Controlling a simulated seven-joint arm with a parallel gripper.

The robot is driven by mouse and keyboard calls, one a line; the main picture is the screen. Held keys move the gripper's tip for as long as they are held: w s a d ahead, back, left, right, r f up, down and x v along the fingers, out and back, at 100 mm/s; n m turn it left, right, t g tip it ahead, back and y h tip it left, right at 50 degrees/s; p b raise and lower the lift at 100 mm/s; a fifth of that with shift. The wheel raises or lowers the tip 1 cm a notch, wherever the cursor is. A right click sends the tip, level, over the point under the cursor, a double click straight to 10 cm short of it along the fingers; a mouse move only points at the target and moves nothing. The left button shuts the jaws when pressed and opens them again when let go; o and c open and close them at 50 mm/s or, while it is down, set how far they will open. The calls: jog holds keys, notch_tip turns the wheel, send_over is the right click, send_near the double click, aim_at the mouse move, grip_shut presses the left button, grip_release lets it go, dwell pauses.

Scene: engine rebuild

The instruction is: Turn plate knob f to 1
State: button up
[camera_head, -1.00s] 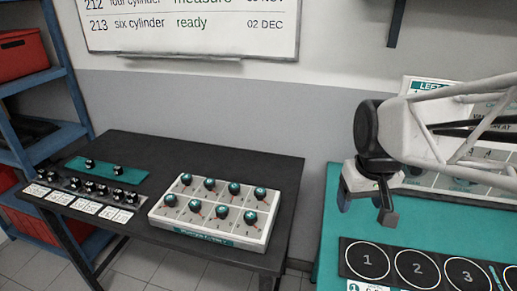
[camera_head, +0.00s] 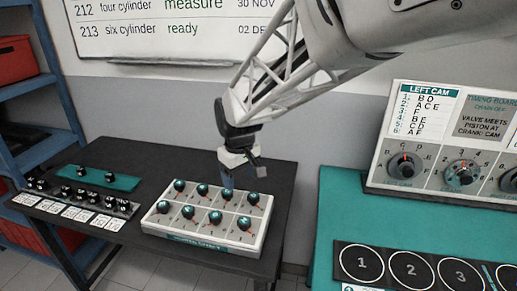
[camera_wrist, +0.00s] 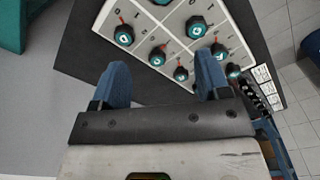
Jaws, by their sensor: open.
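A white plate (camera_head: 262,236) with two rows of teal-capped black knobs sits on the black table. Each knob has a red pointer on its own panel. The letters are too small to tell which knob is f. My gripper (camera_head: 228,183) is above the back row of the plate, close to the third back-row knob from the left (camera_head: 227,195). In the wrist view my gripper (camera_wrist: 162,78) has its two blue fingers spread apart with nothing between them. Several knobs, such as this one (camera_wrist: 124,36), show beyond the fingertips. Contact with any knob cannot be seen.
Left of the plate, a rail of small black knobs (camera_head: 95,202) with white cards and a teal strip (camera_head: 97,178) lie on the black table (camera_head: 165,162). At right, a teal table (camera_head: 345,205) holds a timing board (camera_head: 378,172) and a numbered ring tray (camera_head: 335,262).

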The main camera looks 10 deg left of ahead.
aim_at(188, 209)
jog(key=a+f+n, duration=0.1)
jog(key=a+f, duration=0.1)
jog(key=a, duration=0.3)
jog(key=s+a+f+n, duration=0.1)
jog(key=a+f, duration=0.1)
jog(key=a, duration=0.4)
jog(key=a+f+n, duration=0.1)
jog(key=a+f, duration=0.1)
jog(key=a, duration=0.4)
jog(key=shift+s+a+f, duration=0.1)
jog(key=shift+s+f, duration=0.1)
jog(key=shift+f, duration=0.15)
jog(key=shift+f, duration=0.1)
jog(key=shift+f, duration=3.8)
jog(key=c, duration=0.9)
